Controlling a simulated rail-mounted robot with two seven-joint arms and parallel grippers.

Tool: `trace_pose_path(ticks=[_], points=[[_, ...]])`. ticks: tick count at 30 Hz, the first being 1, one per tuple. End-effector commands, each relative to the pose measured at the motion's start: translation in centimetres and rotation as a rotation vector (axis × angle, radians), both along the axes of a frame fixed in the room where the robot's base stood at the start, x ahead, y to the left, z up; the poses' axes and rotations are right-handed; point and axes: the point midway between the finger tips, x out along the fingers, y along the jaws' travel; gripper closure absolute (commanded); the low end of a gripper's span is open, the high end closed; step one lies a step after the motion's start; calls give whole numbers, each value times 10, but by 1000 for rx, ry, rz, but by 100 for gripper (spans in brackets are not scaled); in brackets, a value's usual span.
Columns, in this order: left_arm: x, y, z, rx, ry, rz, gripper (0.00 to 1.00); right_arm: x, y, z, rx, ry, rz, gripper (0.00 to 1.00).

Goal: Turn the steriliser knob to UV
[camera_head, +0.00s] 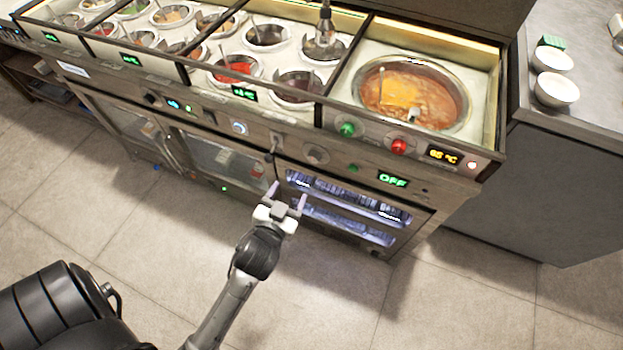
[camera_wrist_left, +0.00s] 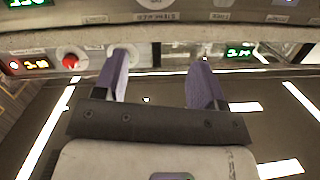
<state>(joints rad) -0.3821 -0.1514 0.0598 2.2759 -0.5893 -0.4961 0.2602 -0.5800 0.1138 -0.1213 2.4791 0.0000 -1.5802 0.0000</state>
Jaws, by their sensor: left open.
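The steriliser knob (camera_head: 316,153) is a round grey dial on the metal front panel, left of a green display (camera_head: 392,180) that reads OFF. Its pointer is too small to read. The lit steriliser cabinet (camera_head: 345,207) with glass front lies below. My left gripper (camera_head: 287,195) is open and empty, in front of the cabinet's upper left, below and left of the knob and apart from it. In the left wrist view, its two purple-grey fingers (camera_wrist_left: 160,78) are spread with nothing between them. A pale round part (camera_wrist_left: 157,4) is cut off at that view's top edge, above upside-down lettering.
A green knob (camera_head: 347,129) and a red knob (camera_head: 399,146) sit higher on the panel, under a soup pot (camera_head: 413,97). Several sauce wells line the counter. White bowls (camera_head: 556,89) stand on the right counter. The tiled floor in front is clear.

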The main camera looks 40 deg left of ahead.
Motion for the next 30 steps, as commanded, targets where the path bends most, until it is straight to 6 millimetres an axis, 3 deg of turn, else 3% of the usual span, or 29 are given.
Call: trace_pose_path(ticks=[1, 9, 17, 30], points=[[3, 0, -25, 9, -23, 0, 36, 0, -1, -28, -2, 0, 1, 100], [10, -1, -53, 48, -105, -5, 36, 0, -4, -69, -13, 0, 7, 100], [22, 2, -57, 60, -128, -10, 36, 0, -4, -77, -13, -1, 6, 100], [94, 30, -57, 62, -128, -9, 36, 0, -1, -88, -3, -2, 0, 100]])
